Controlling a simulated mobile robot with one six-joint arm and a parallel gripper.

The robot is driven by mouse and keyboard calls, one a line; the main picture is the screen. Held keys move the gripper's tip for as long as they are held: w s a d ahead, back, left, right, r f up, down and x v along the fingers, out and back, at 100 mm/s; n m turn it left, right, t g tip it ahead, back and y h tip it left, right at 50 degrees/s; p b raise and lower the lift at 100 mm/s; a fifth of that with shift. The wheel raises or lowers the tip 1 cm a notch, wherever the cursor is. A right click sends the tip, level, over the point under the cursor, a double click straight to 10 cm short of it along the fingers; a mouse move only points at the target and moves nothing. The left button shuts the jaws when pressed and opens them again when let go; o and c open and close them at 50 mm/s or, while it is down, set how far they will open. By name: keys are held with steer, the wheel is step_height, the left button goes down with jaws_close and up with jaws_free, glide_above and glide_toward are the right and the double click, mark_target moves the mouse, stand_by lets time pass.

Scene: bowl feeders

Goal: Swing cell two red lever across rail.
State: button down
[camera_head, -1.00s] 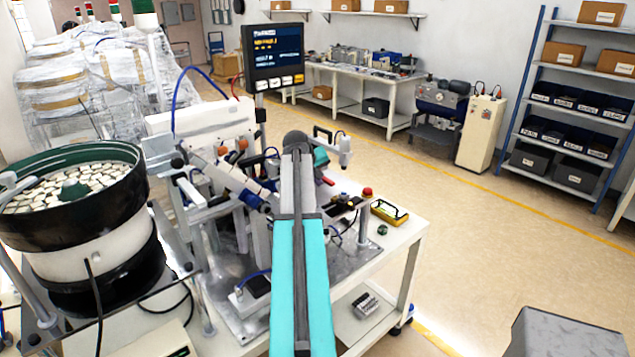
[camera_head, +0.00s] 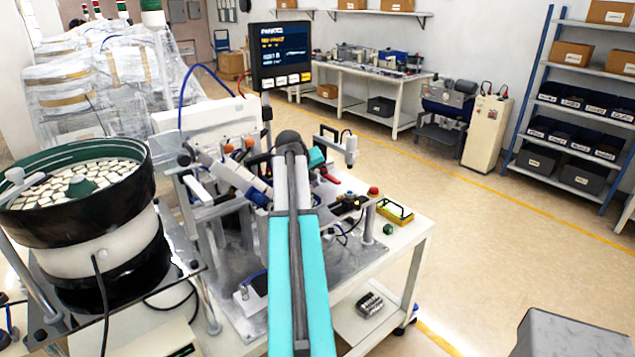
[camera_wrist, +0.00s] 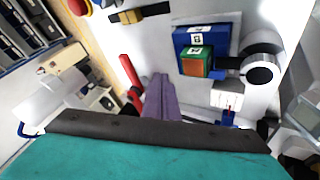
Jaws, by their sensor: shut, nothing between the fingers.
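The red lever (camera_wrist: 131,80) shows in the wrist view as a slim red bar just left of my gripper (camera_wrist: 161,80). My gripper's fingers are together, with nothing between them. The lever's lower end comes close to the fingers; I cannot tell whether they touch. In the head view a small red piece (camera_head: 330,178), probably the lever, shows right of my arm on the bench. My arm hides the fingertips there. I cannot make out the rail or the cell marking for certain.
In the wrist view a blue block (camera_wrist: 188,40) and a green-and-orange block (camera_wrist: 194,63) with labels stand right of the fingers, beside a round cylinder (camera_wrist: 258,70). The bowl feeder (camera_head: 84,225) stands left. A monitor (camera_head: 280,55) rises behind the bench.

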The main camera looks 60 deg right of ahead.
steer(key=shift+s+b+v, duration=0.25)
steer(key=shift+b+v, duration=0.15)
steer(key=shift+v, duration=1.05)
steer(key=shift+s+b+v, duration=0.25)
steer(key=shift+b+v, duration=0.1)
steer(key=shift+v, duration=1.1)
steer(key=shift+s+b+v, duration=0.25)
steer(key=shift+b+v, duration=0.15)
steer(key=shift+v, duration=1.05)
steer(key=shift+d, duration=0.1)
